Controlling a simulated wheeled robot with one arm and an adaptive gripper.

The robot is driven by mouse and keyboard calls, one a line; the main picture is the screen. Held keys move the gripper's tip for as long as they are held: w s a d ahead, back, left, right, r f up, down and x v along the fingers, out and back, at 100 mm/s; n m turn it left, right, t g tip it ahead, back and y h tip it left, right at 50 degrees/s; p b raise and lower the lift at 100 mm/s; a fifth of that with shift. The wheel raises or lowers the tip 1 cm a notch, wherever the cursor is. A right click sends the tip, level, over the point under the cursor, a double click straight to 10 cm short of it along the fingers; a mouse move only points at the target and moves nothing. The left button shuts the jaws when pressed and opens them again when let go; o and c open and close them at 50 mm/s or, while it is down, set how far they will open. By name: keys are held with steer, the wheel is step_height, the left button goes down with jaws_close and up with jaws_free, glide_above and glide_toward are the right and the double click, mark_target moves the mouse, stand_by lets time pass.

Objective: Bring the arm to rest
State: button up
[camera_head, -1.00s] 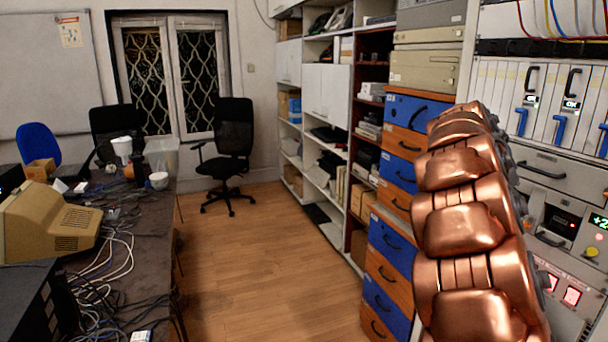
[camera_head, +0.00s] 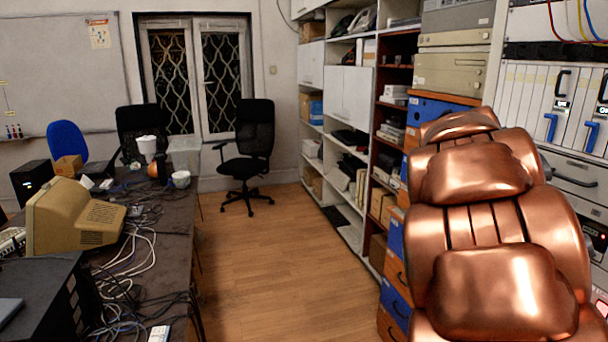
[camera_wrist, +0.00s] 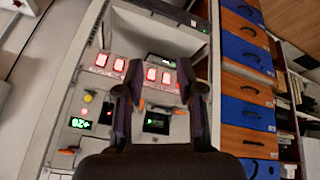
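My gripper (camera_wrist: 160,78) shows in the wrist view with its two dark fingers apart and nothing between them. Behind the fingers is the rack panel (camera_wrist: 88,105) with lit red switches and green displays; I cannot tell the exact distance to it. In the head view my copper-coloured arm fills the lower right, in front of the rack (camera_head: 570,172) and part of the drawers. My gripper is not visible in the head view.
A cluttered table (camera_head: 180,235) with an old beige monitor (camera_head: 75,215) and cables stands at left. An office chair (camera_head: 245,155) stands farther back. Blue and orange drawers (camera_head: 395,280) and shelves line the right. The wooden floor between is clear.

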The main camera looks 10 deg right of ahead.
steer(key=s+a+f+n+y, duration=0.2)
steer(key=s+a+f+n, duration=0.2)
steer(key=s+a, duration=0.3)
steer(key=s+a+f+n+g+y, duration=0.1)
steer(key=s+a+f+n, duration=0.3)
steer(key=a, duration=0.9)
steer(key=s+a+f+n+g+y, duration=0.1)
steer(key=s+a+f+n+y, duration=0.1)
steer(key=s+a+f+n, duration=0.2)
steer(key=s+a+f, duration=0.3)
steer(key=s+a, duration=0.3)
steer(key=shift+s+n+y, duration=0.3)
steer(key=shift+n+y, duration=0.1)
steer(key=shift+d, duration=0.1)
